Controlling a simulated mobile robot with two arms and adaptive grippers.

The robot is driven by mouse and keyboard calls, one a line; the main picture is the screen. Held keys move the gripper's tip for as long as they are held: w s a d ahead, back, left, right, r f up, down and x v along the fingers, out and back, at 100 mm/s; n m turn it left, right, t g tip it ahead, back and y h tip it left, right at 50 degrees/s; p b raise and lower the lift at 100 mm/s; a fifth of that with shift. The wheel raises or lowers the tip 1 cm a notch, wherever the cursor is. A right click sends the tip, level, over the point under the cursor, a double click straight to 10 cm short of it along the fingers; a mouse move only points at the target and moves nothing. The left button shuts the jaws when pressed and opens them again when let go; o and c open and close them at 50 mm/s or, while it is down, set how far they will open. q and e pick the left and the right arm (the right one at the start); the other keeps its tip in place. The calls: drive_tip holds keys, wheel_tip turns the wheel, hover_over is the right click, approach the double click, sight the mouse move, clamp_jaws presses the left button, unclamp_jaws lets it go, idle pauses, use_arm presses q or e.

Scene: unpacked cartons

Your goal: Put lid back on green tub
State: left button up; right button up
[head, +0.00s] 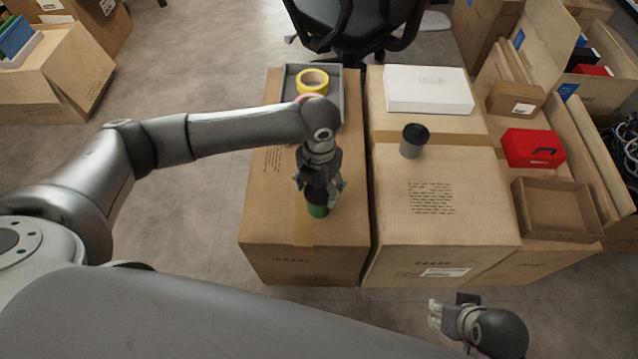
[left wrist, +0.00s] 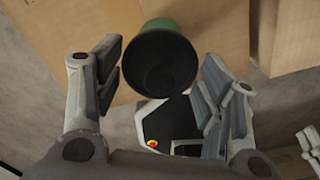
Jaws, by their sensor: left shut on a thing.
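The green tub (head: 317,211) stands on the left carton under my left gripper (head: 320,190). In the left wrist view a sliver of its green side (left wrist: 163,24) shows behind a dark round lid (left wrist: 160,64). The lid lies between the finger pads of my left gripper (left wrist: 160,82), which is shut on it. The lid is at the tub's top; I cannot tell whether it is fully seated. In the head view the fingers mostly hide the lid. My right gripper (head: 452,312) is low at the bottom right, away from the cartons; its opening is unclear.
The left carton (head: 270,215) also bears a grey tray (head: 289,90) with yellow tape (head: 312,80). On the middle carton (head: 485,215) stand a grey tub with a black top (head: 411,143) and a white box (head: 430,90). A red box (head: 533,148) and an open brown box (head: 557,210) are right.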

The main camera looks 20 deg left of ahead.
idle(0.4)
use_arm(q)
drive_tip(key=o, duration=0.8)
drive_tip(key=shift+o, duration=1)
drive_tip(key=shift+r, duration=0.1)
